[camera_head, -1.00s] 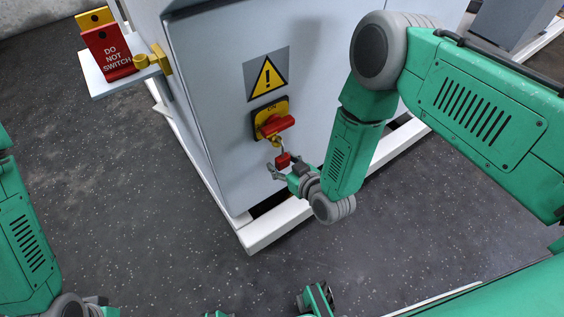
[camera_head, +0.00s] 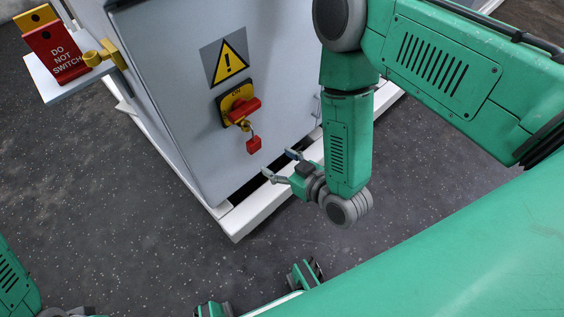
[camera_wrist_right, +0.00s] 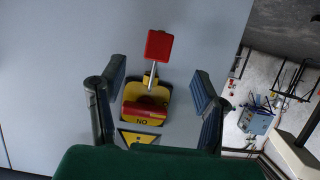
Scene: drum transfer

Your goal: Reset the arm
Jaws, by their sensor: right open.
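My right gripper (camera_head: 279,167) is open and empty, below and to the right of the red padlock in the head view. Its two spread fingers (camera_wrist_right: 160,100) frame the switch in the right wrist view. The red padlock (camera_head: 254,145) hangs by its shackle from the red-and-yellow rotary switch (camera_head: 238,105) on the grey cabinet door. The padlock (camera_wrist_right: 159,45) and switch (camera_wrist_right: 145,108) also show in the right wrist view, upside down. My right arm (camera_head: 348,140) reaches down from the upper right.
The grey cabinet (camera_head: 170,90) stands on a white base frame (camera_head: 240,222). A yellow warning sign (camera_head: 228,62) is above the switch. Red and yellow tags (camera_head: 56,55) stand on a small side shelf (camera_head: 75,88) at the upper left. Speckled floor lies open in front.

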